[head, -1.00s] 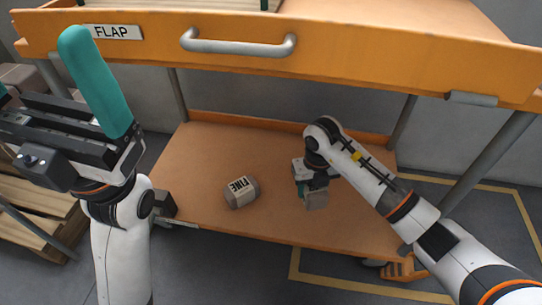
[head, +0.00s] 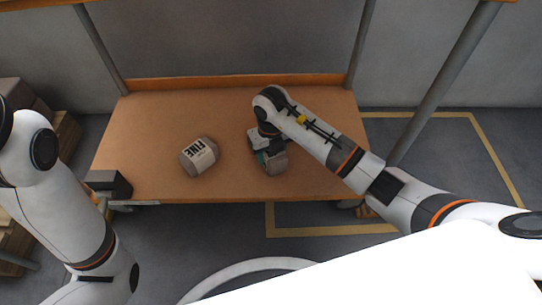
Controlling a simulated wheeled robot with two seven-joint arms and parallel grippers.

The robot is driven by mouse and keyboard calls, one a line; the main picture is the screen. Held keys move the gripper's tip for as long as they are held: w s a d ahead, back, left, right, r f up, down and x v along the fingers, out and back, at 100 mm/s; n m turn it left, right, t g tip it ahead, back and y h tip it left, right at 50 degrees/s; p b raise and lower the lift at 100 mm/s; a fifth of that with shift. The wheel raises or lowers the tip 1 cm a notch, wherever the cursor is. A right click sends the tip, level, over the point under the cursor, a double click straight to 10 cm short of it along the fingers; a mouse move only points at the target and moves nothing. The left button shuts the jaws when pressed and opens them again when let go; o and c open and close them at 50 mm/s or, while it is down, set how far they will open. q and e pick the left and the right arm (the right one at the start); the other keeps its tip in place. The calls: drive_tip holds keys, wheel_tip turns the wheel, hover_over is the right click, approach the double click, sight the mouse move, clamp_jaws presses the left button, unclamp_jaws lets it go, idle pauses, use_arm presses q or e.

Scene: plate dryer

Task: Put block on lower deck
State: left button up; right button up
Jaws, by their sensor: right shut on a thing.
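The lower deck (head: 130,150) is a brown board with an orange back edge. My right gripper (head: 266,157) is over the right half of the deck, shut on a grey-brown block (head: 276,165) low near the front. I cannot tell whether this block touches the deck. Another grey-brown block with a pale label reading FINE (head: 198,157) lies on the deck to the left, apart from my gripper.
Grey posts (head: 101,48) rise at the deck's back corners, with another post (head: 440,75) at the right. Brown boxes (head: 60,125) stand at the far left. The deck's back left is clear.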

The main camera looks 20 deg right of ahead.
idle(0.3)
drive_tip(key=o, duration=1)
drive_tip(key=shift+f, duration=0.2)
drive_tip(key=o, duration=0.4)
drive_tip(key=shift+o, duration=0.2)
drive_tip(key=shift+r, duration=0.1)
